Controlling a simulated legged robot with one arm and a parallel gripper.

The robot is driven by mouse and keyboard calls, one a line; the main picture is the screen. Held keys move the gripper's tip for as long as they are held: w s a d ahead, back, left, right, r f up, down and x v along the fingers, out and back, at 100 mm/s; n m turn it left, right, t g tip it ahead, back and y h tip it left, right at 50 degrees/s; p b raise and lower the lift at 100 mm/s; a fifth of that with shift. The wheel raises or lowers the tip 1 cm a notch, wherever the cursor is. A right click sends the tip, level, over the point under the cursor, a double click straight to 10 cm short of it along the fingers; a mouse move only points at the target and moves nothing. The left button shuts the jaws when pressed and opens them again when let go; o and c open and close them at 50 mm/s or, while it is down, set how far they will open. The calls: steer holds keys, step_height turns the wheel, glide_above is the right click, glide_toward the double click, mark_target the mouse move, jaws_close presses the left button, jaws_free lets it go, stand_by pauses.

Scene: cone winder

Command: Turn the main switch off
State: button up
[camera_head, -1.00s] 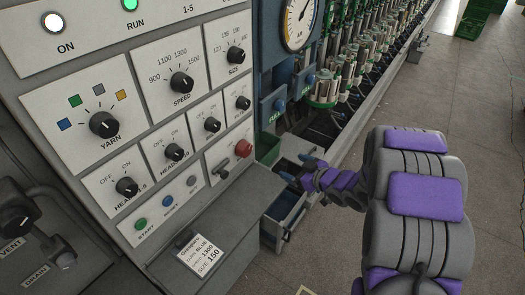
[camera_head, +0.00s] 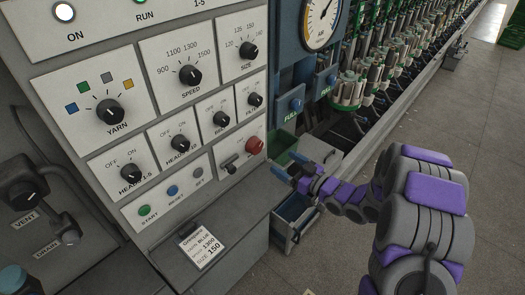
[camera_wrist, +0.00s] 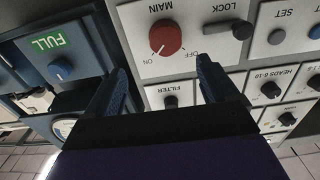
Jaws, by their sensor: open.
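The main switch (camera_wrist: 165,37) is a round red knob on a white plate marked MAIN, with ON and OFF labels. Its white mark points toward ON in the wrist view, where the lettering is upside down. It also shows at the panel's lower right in the head view (camera_head: 254,145). My gripper (camera_wrist: 162,65) is open and empty. Its two blue fingers are spread below the knob in the wrist view, apart from it. In the head view my gripper (camera_head: 289,164) is just right of and below the knob.
A dark lever marked LOCK (camera_wrist: 222,30) sits beside the knob on the same plate. The FILTER dial (camera_wrist: 170,102) is close to my fingers. A blue FULL button box (camera_wrist: 62,68) stands on the other side. An open drawer (camera_head: 296,215) lies below my gripper in the head view.

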mark_target(258, 149)
steer(key=x, duration=0.3)
steer(key=s+x, duration=0.1)
steer(key=x, duration=0.2)
steer(key=a+b+x, duration=0.1)
steer(key=x, duration=0.3)
steer(key=shift+s+a+f, duration=0.1)
steer(key=shift+a+f, duration=0.05)
steer(key=shift+w, duration=0.3)
steer(key=shift+w+d+r, duration=0.2)
steer(key=shift+w, duration=0.2)
steer(key=shift+a+f, duration=0.1)
steer(key=shift+a, duration=0.75)
steer(key=c, duration=0.3)
steer(key=shift+d, duration=0.45)
steer(key=c, duration=0.5)
steer(key=shift+c, duration=1.2)
